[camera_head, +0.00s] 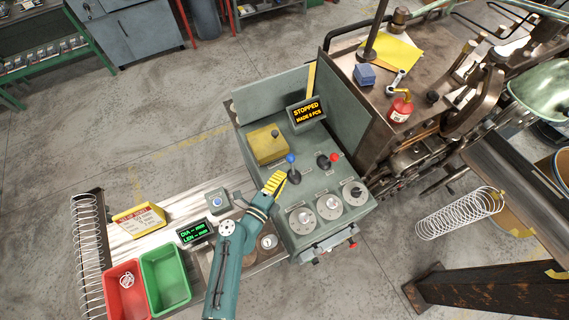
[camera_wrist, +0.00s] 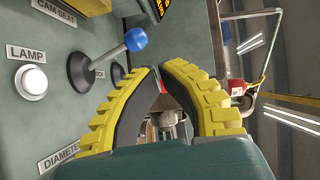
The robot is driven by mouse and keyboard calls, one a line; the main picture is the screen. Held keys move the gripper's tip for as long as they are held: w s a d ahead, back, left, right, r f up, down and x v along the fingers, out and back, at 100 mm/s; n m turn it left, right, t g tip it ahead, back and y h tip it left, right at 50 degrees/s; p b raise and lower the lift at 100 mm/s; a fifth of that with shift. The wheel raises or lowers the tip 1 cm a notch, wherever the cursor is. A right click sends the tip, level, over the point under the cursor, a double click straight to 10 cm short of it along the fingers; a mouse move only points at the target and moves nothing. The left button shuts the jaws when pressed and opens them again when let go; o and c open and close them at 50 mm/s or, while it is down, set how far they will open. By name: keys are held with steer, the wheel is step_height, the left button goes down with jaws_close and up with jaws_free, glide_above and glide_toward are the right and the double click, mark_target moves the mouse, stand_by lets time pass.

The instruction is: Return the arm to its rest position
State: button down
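My teal arm (camera_head: 229,262) reaches up from the bottom of the head view to the grey-green control panel (camera_head: 313,225). My gripper (camera_head: 281,175), with yellow ribbed fingers, is over the panel, close to the blue-knobbed lever (camera_head: 292,168). In the wrist view the fingertips (camera_wrist: 160,69) come together, with a gap lower down between the curved fingers and nothing held there. The lever's blue knob (camera_wrist: 135,39) is left of the fingers and apart from them in that view.
A red-knobbed lever (camera_head: 328,161), several dials (camera_head: 329,206) and a display reading STOPPED (camera_head: 306,112) are close by. A red bin (camera_head: 126,291) holds a small coil; the green bin (camera_head: 165,278) looks empty.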

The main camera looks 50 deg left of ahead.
steer(key=v, duration=0.3)
steer(key=shift+a+r+p, duration=0.1)
steer(key=shift+r+p, duration=0.25)
steer(key=shift+p, duration=0.05)
